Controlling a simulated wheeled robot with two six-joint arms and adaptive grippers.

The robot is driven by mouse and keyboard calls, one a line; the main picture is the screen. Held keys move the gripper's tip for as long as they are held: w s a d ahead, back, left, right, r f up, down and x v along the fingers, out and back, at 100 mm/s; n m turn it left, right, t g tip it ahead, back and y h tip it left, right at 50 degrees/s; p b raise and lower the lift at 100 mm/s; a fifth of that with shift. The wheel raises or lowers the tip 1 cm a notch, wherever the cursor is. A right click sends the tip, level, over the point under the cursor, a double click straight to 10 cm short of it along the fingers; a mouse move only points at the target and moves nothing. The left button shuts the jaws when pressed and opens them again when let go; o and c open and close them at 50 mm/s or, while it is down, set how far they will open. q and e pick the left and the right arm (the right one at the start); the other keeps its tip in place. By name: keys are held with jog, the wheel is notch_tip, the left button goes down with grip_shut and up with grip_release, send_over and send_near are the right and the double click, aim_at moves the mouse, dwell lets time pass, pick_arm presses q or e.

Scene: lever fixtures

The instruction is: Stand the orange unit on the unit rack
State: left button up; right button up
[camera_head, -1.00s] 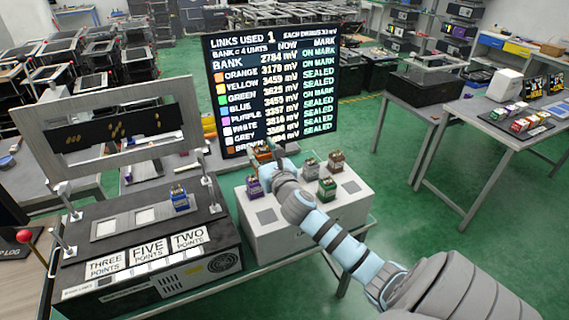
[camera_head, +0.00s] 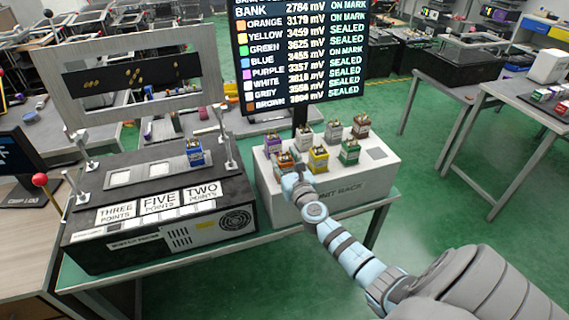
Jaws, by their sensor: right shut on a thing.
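The orange unit (camera_head: 284,158) is at the front-left place of the unit rack (camera_head: 372,176), a white box with a rack label on its front face. My right gripper (camera_head: 290,172) reaches in from the front and is shut on the orange unit. The gripper's own links hide the unit's lower part, so I cannot tell whether its base touches the rack top. My left gripper is not in view.
On the rack, a purple unit (camera_head: 272,142) stands behind the orange one and a yellow unit (camera_head: 319,158) to its right. Several others stand around them. A bare pad (camera_head: 377,153) is at the right. A black bank (camera_head: 150,240) at left holds a blue unit (camera_head: 195,153).

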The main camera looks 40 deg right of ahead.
jog(key=o, duration=1.4)
jog(key=shift+w+f, duration=0.1)
jog(key=shift+f, duration=0.05)
